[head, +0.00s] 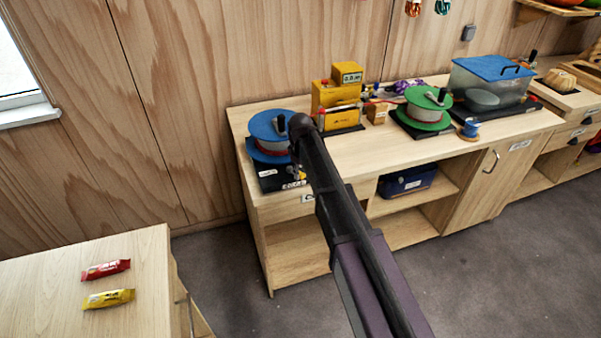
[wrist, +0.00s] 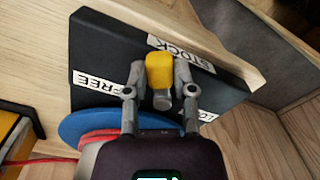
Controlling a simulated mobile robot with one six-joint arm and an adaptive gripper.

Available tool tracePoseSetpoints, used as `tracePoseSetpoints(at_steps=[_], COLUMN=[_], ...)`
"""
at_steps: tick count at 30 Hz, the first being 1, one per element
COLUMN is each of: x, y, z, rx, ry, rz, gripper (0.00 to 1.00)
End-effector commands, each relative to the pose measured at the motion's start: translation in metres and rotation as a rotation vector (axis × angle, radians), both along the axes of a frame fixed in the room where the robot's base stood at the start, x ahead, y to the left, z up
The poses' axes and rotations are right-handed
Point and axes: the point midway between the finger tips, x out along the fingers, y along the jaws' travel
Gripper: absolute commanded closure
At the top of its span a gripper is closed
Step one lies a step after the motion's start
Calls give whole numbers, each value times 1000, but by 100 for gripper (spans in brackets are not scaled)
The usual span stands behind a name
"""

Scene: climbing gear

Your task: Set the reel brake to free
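The blue reel (head: 268,128) stands on its dark base at the left end of the bench, with my arm across its right side. In the wrist view its blue rim (wrist: 88,124) shows beside the black base (wrist: 100,60). The base bears a FREE label (wrist: 95,84) at left, a STOCK label (wrist: 182,52) along its edge and a partly hidden label (wrist: 207,117) at right. The yellow-capped brake lever (wrist: 159,70) stands between FREE and the right label. My gripper (wrist: 160,78) has one finger on each side of the cap, seemingly touching it. The lever's pivot is hidden.
A yellow device (head: 335,100), a green reel (head: 424,108) and a lidded tub (head: 490,85) stand farther right on the bench (head: 400,146). A nearer table (head: 60,310) at left holds a red packet (head: 106,269) and a yellow packet (head: 108,298). Grey floor lies between.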

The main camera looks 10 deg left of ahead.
Motion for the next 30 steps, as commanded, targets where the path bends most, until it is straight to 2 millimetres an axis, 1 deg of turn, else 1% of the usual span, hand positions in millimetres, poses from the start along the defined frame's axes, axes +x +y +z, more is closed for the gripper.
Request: tracePoseSetpoints(at_steps=[8, 21, 30], x=[2, 12, 13], y=[-1, -6, -6], z=[0, 0, 0], rx=[0, 0, 0], ry=[0, 0, 0], rz=[28, 265, 287], gripper=[100, 100, 100])
